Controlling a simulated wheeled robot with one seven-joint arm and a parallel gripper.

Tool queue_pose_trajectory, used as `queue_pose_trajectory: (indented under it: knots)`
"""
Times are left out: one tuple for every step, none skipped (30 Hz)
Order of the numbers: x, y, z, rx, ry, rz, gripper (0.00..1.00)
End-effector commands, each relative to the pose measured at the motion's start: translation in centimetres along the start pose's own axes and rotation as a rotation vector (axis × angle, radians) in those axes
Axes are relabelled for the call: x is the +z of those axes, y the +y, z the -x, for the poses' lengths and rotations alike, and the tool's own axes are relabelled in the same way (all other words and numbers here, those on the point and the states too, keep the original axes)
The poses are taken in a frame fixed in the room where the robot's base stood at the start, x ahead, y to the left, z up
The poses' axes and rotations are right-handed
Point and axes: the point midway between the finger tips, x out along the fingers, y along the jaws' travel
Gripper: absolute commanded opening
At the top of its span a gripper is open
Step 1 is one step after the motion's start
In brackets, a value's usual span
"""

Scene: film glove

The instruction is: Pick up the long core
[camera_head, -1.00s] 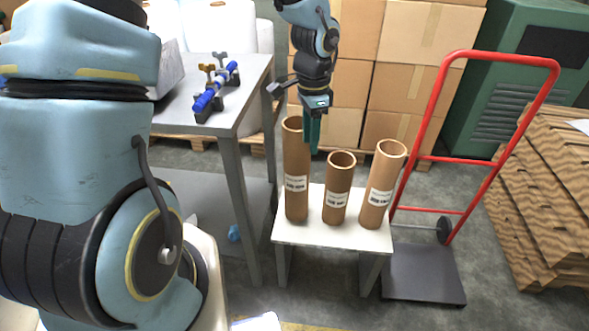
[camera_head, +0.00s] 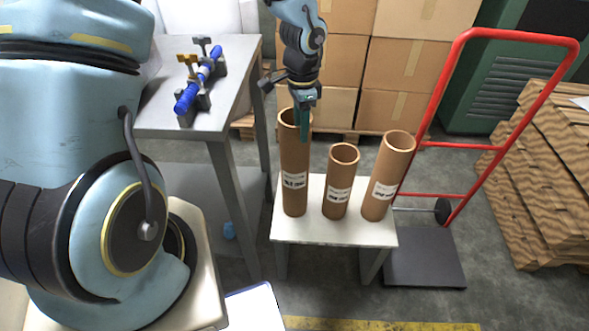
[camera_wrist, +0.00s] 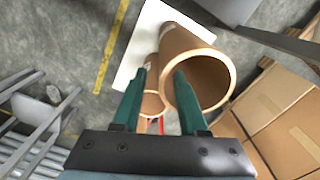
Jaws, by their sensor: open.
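The long core (camera_head: 295,160) is the tallest of three brown cardboard tubes and stands upright at the left of a small white table. It also shows large in the wrist view (camera_wrist: 228,104), seen from above with its open mouth. My gripper (camera_head: 304,135) points down at the right side of the long core's rim. In the wrist view my gripper (camera_wrist: 160,75) is open, with the right finger overlapping the core's near-left rim and the left finger outside it. I cannot tell whether the right finger is inside the mouth. Nothing is held.
A shorter core (camera_head: 340,180) and a medium core (camera_head: 388,175) stand to the right on the white table (camera_head: 310,232). A grey table (camera_head: 165,115) with a blue tool is at left. A red hand truck (camera_head: 480,185) stands right, cartons (camera_head: 400,65) behind.

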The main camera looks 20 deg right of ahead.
Motion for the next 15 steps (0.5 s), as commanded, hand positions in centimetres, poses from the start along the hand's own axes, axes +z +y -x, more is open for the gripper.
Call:
queue_pose_trajectory:
  knots:
    - [0.0,0.1,-0.2,0.001,0.000,-0.001,0.42]
    - [0.0,0.0,-0.4,0.001,0.000,-0.001,0.42]
    - [0.0,0.0,-0.7,0.001,0.000,0.000,0.42]
    - [0.0,0.0,-0.9,0.001,0.000,0.000,0.42]
    - [0.1,0.0,-1.3,0.002,-0.002,0.000,0.42]
    - [0.1,0.0,-1.9,0.003,-0.002,-0.001,0.42]
    - [0.1,0.0,-2.3,0.003,-0.002,-0.001,0.42]
    - [0.1,0.0,-2.8,0.003,-0.003,-0.001,0.42]
    - [0.2,-0.1,-3.3,0.003,-0.002,-0.001,0.42]
    - [0.2,-0.1,-3.8,0.003,-0.003,-0.001,0.42]
    - [0.1,-0.1,-4.2,0.002,-0.002,-0.001,0.42]
    - [0.1,-0.1,-4.7,0.001,-0.001,-0.001,0.42]
    - [0.2,-0.1,-4.9,0.001,-0.002,-0.001,0.42]
    - [0.1,-0.1,-5.1,0.001,-0.001,-0.001,0.42]
    - [0.1,-0.1,-5.3,0.000,0.000,0.000,0.42]
